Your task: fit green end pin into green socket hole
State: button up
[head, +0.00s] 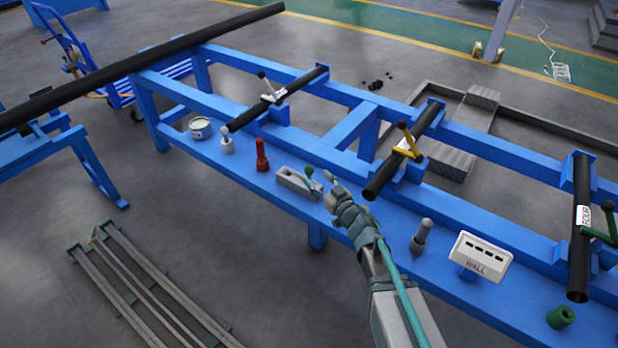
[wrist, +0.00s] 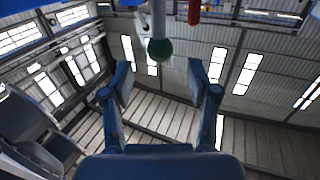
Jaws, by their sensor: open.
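In the head view, a pin with a green ball end (head: 309,173) stands at the right end of a grey block (head: 296,182) on the blue bench. My gripper (head: 329,186) is just to the right of it, with its fingers towards the pin. In the wrist view, the green ball (wrist: 159,50) and its pale shaft lie in line with the gap between my open fingers (wrist: 160,82). Nothing shows held between them. A short green cylinder (head: 561,317) sits at the bench's right end; I cannot tell whether it is the green socket or see a hole clearly.
A red pin (head: 262,156), a pale pin (head: 227,141) and a can (head: 200,128) stand to the left. A grey pin (head: 421,237) and a white WALL box (head: 482,259) stand to the right. Clamped dark pipes (head: 405,150) cross the bench behind my gripper.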

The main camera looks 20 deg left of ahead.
aim_at(311, 172)
jog(key=x, duration=0.6)
grip_shut()
